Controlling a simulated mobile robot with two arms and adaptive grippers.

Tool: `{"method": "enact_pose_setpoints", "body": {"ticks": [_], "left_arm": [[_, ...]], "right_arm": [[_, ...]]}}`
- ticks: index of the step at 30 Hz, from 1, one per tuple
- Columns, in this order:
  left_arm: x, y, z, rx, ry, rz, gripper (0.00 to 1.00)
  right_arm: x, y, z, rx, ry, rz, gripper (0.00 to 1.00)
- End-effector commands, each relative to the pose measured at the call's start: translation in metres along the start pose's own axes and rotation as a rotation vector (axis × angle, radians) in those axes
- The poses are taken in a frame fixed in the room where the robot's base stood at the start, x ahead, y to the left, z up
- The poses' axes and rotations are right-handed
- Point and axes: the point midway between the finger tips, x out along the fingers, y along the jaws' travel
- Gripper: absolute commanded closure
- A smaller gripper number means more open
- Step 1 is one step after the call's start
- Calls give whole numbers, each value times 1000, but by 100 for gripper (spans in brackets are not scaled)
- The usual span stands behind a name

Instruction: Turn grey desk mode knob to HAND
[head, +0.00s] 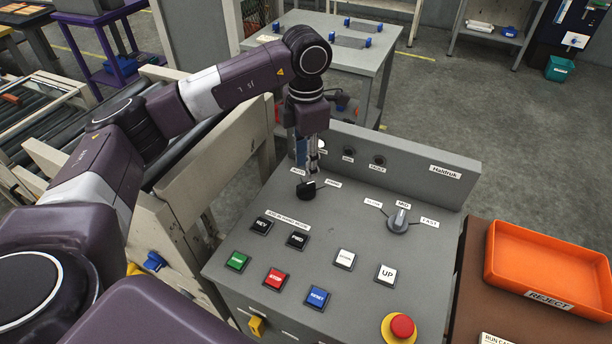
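The grey desk (221,262) stands in front of me with a sloped top. Its black mode knob (305,191) sits near the upper left of the panel, between a label that seems to read AUTO (298,171) and a small label on its right (334,184), probably HAND. My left gripper (310,178) points down right at the knob, its fingertips at the knob's far side. The fingers look close together and overlap the knob, so I cannot tell whether they grip it or only touch it. The knob's pointer direction is partly hidden. My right gripper is out of view.
A grey selector knob (398,220) marked MID and FAST is to the right. Several push buttons lie nearer, with a red emergency stop (402,326) at the front. An orange reject tray (550,268) is at right. The raised back panel (420,168) stands behind the knobs.

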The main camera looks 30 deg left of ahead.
Motion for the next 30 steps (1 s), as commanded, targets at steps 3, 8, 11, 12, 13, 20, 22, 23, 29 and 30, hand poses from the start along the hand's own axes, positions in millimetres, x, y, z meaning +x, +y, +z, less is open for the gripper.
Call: {"method": "enact_pose_setpoints", "body": {"ticks": [3, 8, 11, 12, 13, 20, 22, 23, 29, 30], "left_arm": [[-26, 1, 1, -1, -5, 2, 70], [-49, 0, 1, -1, -2, 1, 70], [-56, 0, 1, -1, -2, 0, 70], [-58, 0, 0, -1, -1, 0, 70], [-58, 0, 0, -1, -1, -1, 70], [-59, 0, 0, -1, 0, -1, 70], [-59, 0, 0, -1, 0, -1, 70], [-59, 0, 0, -1, 0, 0, 70], [-61, 0, 0, -1, -1, 0, 70], [-65, 0, 0, -1, -1, 0, 70]], "right_arm": [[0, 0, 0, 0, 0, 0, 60], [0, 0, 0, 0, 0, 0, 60], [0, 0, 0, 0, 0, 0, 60], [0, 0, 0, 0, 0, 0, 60], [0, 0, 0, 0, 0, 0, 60], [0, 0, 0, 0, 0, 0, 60], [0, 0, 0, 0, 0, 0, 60], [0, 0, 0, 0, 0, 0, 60], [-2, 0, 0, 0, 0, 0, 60], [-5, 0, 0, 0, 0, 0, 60]]}}
